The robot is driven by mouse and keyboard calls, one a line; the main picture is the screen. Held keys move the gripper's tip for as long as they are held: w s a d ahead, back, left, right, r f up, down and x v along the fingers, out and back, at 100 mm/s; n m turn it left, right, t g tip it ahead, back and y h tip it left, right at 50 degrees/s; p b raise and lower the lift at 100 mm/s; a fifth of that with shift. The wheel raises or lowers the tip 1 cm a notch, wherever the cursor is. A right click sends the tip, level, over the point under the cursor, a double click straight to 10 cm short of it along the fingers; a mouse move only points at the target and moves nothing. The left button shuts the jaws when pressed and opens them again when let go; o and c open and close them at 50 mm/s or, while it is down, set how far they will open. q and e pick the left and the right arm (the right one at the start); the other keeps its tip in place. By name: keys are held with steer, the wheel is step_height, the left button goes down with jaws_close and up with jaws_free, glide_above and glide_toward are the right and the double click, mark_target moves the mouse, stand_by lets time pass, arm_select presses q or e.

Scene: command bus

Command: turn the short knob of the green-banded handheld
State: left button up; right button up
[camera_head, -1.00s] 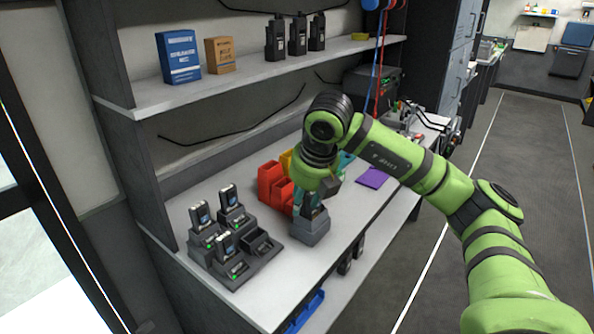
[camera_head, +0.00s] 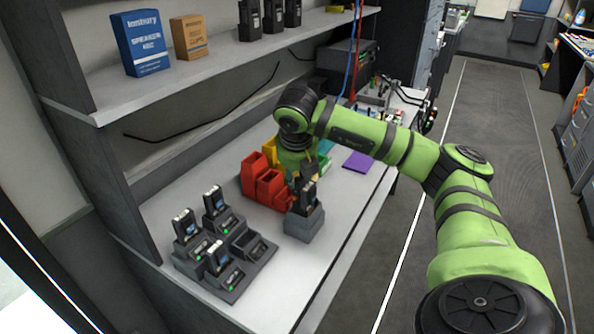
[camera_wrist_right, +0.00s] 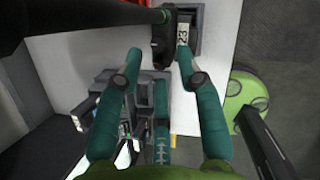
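A black handheld (camera_head: 308,196) stands upright in a grey stand (camera_head: 304,226) near the front edge of the bench. The handheld (camera_wrist_right: 160,42) also shows at the top of the right wrist view, with a small green band by a long dark rod. The short knob cannot be made out. My right gripper (camera_head: 305,180) is at the handheld's top in the head view, its fingertips partly hidden. In the wrist view, the right gripper (camera_wrist_right: 160,55) has its teal fingers apart, tips close to the handheld; contact cannot be told. My left gripper is out of view.
A charger rack (camera_head: 226,286) with several handhelds and one empty slot is at left. Red bins (camera_head: 268,190) stand just behind the grey stand. A purple pad (camera_head: 358,161) lies to the right. The shelf (camera_head: 200,72) overhangs the bench's back.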

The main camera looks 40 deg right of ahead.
steer(key=shift+f, duration=0.1)
steer(key=c, duration=0.6)
jaws_close()
steer(key=shift+m, duration=0.3)
steer(key=shift+w+m+b, duration=0.1)
steer(key=shift+m+b, duration=0.2)
steer(key=shift+m, duration=0.2)
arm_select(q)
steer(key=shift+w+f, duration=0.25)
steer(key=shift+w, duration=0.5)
